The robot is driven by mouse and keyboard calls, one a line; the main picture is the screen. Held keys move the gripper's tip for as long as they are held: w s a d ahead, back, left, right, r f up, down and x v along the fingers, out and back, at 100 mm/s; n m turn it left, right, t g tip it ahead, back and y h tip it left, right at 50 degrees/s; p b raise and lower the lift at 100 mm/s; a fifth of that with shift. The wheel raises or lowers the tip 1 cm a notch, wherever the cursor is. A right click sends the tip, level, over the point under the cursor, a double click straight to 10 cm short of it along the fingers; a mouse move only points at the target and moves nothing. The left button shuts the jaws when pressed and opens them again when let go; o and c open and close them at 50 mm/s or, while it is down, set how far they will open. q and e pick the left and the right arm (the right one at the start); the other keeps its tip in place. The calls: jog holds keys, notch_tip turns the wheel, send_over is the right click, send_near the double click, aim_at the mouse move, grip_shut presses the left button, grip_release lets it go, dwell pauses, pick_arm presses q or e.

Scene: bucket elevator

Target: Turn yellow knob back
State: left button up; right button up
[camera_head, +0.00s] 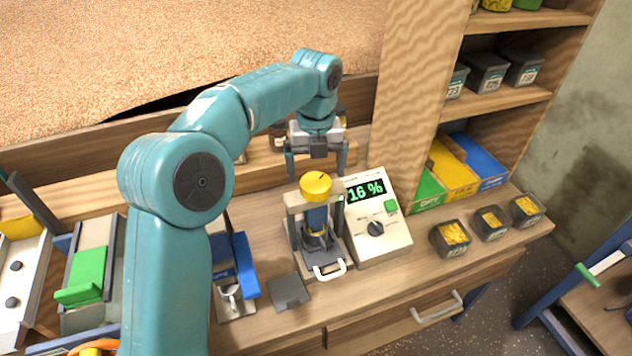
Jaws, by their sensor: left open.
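The yellow knob (316,185) sits on top of a small grey press-like device (312,240) with a blue body, standing on the wooden workbench. A dark mark shows on the knob's top. My left gripper (318,168) points down just above and behind the knob. Its two dark fingers are spread apart, with nothing held between them. I cannot tell whether either finger touches the knob. My right gripper is not in view.
A cream meter (380,245) reading 16 % stands right beside the device. Black bins of yellow grain (450,237) line the bench's right side. A green block (88,268) and a blue-handled part (245,265) lie left. A wooden post (415,90) rises behind.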

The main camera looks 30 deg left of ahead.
aim_at(316, 181)
pick_arm(q)
jog(key=f, duration=0.3)
jog(key=shift+w+a+f, duration=0.2)
jog(key=shift+f, duration=0.15)
jog(key=shift+s+d+f, duration=0.1)
jog(key=c, duration=1)
jog(key=shift+c, duration=0.2)
